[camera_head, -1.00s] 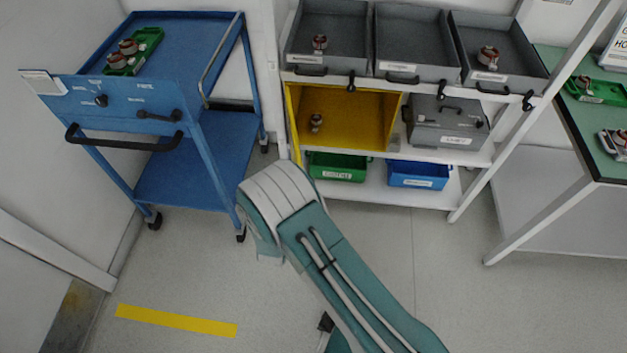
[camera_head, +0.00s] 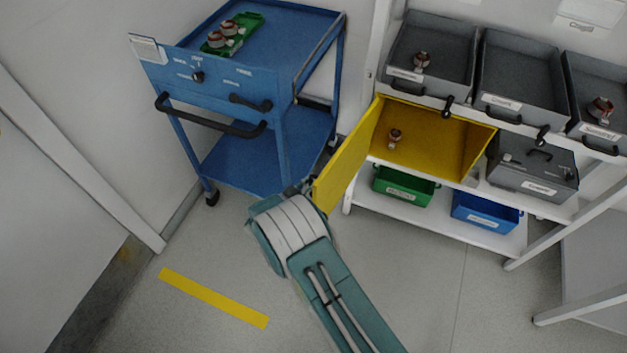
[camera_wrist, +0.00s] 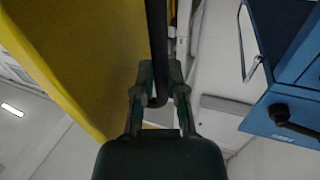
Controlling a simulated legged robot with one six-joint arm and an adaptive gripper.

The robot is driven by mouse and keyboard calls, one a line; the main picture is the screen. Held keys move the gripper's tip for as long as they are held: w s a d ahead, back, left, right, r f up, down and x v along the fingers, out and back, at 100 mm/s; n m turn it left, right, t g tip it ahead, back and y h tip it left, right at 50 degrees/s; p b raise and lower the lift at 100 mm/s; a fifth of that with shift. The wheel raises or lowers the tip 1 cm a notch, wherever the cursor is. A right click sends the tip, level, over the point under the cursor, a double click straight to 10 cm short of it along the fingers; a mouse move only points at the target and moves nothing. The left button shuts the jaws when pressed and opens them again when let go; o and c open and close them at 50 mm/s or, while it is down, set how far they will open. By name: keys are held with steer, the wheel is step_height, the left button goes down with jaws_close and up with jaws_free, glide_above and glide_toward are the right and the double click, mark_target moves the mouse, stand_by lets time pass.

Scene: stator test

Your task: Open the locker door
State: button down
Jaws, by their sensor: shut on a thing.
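The yellow locker (camera_head: 425,137) is an open-fronted box in the shelf rack. Its yellow door (camera_head: 345,165) stands swung out from the locker's left side, toward my arm. In the wrist view the door (camera_wrist: 75,55) fills the upper left. A black bar, which looks like the door handle (camera_wrist: 157,45), runs down between my fingers. My gripper (camera_wrist: 160,95) is shut on this bar, beside the door's face. In the head view my gripper is mostly hidden behind my arm, near the door's lower outer edge.
A small red-and-silver part (camera_head: 395,136) stands inside the locker. A blue cart (camera_head: 225,155) with a black handle stands close to the left of the door. Grey trays (camera_head: 432,50) sit above the locker. Green (camera_head: 405,185) and blue (camera_head: 486,211) bins sit below. Floor in front is clear.

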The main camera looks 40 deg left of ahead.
steer(key=shift+a, duration=0.1)
steer(key=c, duration=0.7)
jaws_free()
steer(key=shift+s, duration=0.1)
steer(key=s, duration=1.2)
steer(key=shift+f, duration=0.1)
steer(key=shift+w, duration=0.15)
